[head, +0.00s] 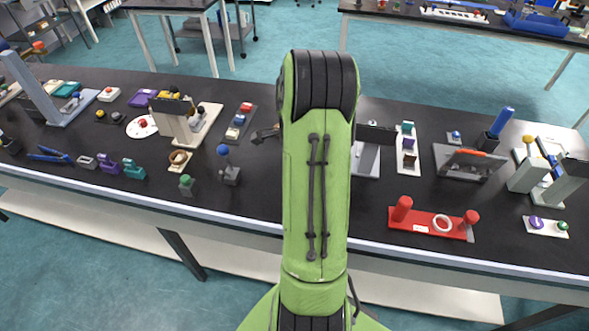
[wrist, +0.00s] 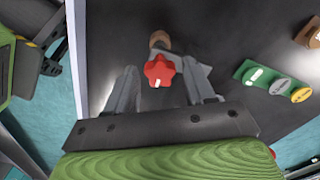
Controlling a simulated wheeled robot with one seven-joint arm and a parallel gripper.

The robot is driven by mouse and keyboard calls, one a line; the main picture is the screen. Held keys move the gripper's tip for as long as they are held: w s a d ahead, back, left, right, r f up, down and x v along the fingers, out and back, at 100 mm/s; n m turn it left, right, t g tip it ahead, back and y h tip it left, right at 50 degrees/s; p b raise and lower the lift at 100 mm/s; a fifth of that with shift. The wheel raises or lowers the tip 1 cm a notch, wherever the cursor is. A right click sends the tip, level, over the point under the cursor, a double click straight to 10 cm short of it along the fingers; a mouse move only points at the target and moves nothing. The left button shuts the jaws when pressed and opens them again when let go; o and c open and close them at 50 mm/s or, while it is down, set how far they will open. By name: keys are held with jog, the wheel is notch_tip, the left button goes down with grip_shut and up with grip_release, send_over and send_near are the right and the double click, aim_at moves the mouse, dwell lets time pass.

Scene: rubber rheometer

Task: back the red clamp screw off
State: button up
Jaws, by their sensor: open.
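The red clamp screw (wrist: 159,69) has a star-shaped knob with a small white mark on its lower edge. In the wrist view it sits at upper centre, on a grey fixture with a brownish round part just beyond it. My gripper (wrist: 161,76) is open, with one finger to the left of the knob and one to the right. A gap shows on each side, and neither finger visibly touches it. Whether the fingers are level with the knob, I cannot tell. In the head view my green arm hides the screw and most of the gripper.
In the wrist view a green plate (wrist: 252,74) with round pieces lies to the right, and a table edge runs down the left. In the head view a red stand (head: 430,225) is right of my arm, and a blue-knobbed block (head: 229,174) is left.

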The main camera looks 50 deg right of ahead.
jog(key=m, duration=0.6)
jog(key=m+b, duration=0.1)
jog(key=m, duration=0.4)
jog(key=shift+m, duration=0.4)
jog(key=c, duration=0.9)
jog(key=n, duration=0.4)
jog(key=shift+n, duration=0.3)
jog(key=n, duration=0.4)
jog(key=shift+n, duration=0.3)
